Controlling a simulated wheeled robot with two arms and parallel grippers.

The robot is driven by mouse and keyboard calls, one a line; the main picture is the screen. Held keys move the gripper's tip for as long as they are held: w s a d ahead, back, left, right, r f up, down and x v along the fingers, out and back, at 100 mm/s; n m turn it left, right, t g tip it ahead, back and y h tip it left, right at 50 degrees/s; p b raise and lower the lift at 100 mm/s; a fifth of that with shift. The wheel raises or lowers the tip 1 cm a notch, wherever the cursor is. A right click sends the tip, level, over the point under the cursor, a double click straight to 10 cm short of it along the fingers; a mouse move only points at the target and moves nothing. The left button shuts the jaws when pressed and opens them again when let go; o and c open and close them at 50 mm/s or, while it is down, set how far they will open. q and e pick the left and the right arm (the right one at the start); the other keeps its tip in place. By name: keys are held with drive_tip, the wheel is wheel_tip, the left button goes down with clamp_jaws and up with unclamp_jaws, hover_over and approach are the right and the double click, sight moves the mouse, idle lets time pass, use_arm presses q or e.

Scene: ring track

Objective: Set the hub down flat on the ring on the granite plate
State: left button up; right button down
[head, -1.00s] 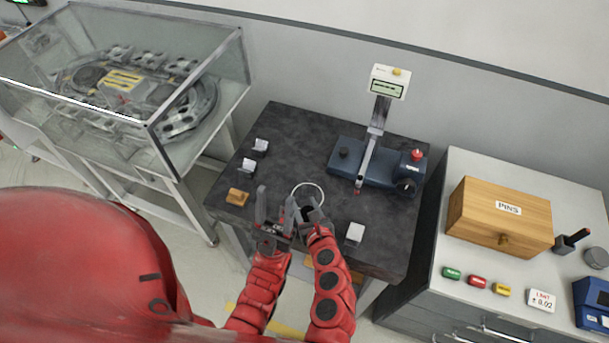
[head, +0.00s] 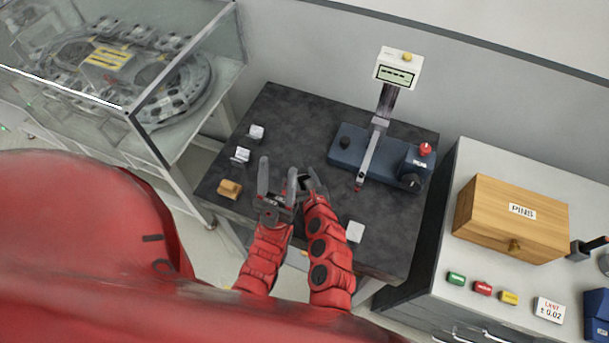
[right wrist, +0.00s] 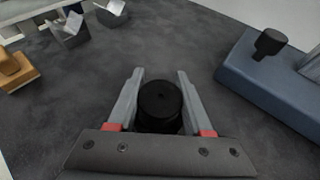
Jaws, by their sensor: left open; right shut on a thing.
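The granite plate (head: 290,120) is a dark slab in the middle of the head view. My right gripper (head: 309,178) is low over its middle. In the right wrist view its two grey fingers (right wrist: 160,78) are shut on the hub (right wrist: 160,100), a black round piece with a small mark on top. The hub looks upright there; its underside is hidden. My left gripper (head: 278,170) is open and empty just left of the right one. The ring does not show in either current view, so I cannot tell how the hub sits relative to it.
A blue gauge stand (head: 365,155) with a display (head: 398,68) stands right of the grippers. Two metal blocks (head: 241,154) and a wooden block (head: 230,188) lie left. A white block (head: 355,231) lies near the front. The plate's back left is clear.

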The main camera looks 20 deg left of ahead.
drive_tip(key=shift+s+a+f, duration=0.1)
drive_tip(key=shift+a, duration=0.05)
drive_tip(key=c, duration=0.6)
unclamp_jaws()
drive_tip(key=shift+o, duration=1.4)
drive_tip(key=shift+r, duration=0.25)
drive_tip(key=shift+s+d, duration=0.2)
drive_tip(key=shift+s, duration=0.15)
drive_tip(key=b+v, duration=0.1)
drive_tip(key=v, duration=0.9)
drive_tip(key=shift+s, duration=0.15)
drive_tip(key=shift+s+d+r, duration=0.2)
drive_tip(key=shift+s+d, duration=0.15)
drive_tip(key=shift+d, duration=0.05)
